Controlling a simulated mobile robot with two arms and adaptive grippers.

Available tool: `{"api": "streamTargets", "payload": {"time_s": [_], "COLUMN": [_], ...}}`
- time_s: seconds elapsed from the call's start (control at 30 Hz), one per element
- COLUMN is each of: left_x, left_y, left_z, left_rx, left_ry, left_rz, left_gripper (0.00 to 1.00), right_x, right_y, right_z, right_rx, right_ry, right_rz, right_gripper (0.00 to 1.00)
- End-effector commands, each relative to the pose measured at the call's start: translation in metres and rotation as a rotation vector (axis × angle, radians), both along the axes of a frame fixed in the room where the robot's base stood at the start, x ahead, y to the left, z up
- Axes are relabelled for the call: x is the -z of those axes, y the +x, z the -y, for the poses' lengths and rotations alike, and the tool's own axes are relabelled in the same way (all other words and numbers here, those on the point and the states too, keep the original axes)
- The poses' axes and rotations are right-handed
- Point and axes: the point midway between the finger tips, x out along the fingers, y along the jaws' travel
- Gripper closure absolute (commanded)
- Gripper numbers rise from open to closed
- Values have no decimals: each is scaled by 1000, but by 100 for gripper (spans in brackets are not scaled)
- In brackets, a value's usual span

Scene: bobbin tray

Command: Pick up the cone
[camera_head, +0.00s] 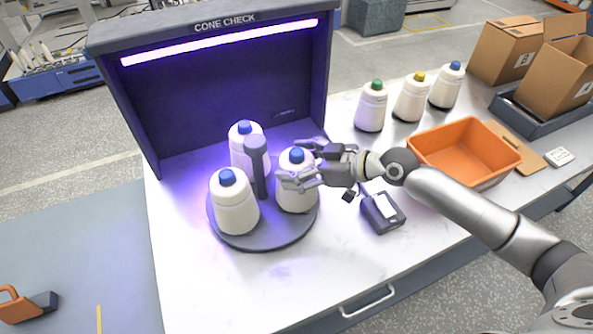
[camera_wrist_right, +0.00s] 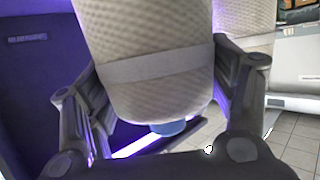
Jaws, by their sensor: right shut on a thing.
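Three white cones with blue tops stand on a dark round turntable (camera_head: 262,238) inside the cone check booth. My right gripper (camera_head: 299,167) is shut on the right-hand cone (camera_head: 294,194), with a finger on either side of its upper part. In the right wrist view this cone (camera_wrist_right: 150,65) fills the space between the fingers and shows upside down, its blue top low in the picture. The left-front cone (camera_head: 235,208) and the back cone (camera_head: 240,148) stand apart from the gripper. The back one is partly hidden by a grey post (camera_head: 257,165). My left gripper is out of view.
Three more cones, with green (camera_head: 371,108), yellow (camera_head: 411,98) and blue (camera_head: 446,86) tops, stand at the back right. An orange bin (camera_head: 425,160) and a small dark device (camera_head: 383,212) lie near my right arm. Booth walls (camera_head: 130,110) enclose the turntable's back and sides.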

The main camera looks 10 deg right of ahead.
Motion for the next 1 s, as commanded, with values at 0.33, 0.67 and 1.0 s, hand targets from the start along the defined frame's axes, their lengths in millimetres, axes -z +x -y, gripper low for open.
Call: {"api": "streamTargets", "payload": {"time_s": [0.33,0.67,1.0], "left_x": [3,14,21], "left_y": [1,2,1], "left_z": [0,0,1], "left_rx": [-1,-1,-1], "left_ry": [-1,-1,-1], "left_rz": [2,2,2], "left_gripper": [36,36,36], "right_x": [-32,-113,-189], "right_y": [0,1,1], "right_z": [0,0,0], "right_rx": [-1,-1,-1], "right_ry": [0,0,2], "right_rz": [9,13,11], "right_gripper": [75,75,75]}}
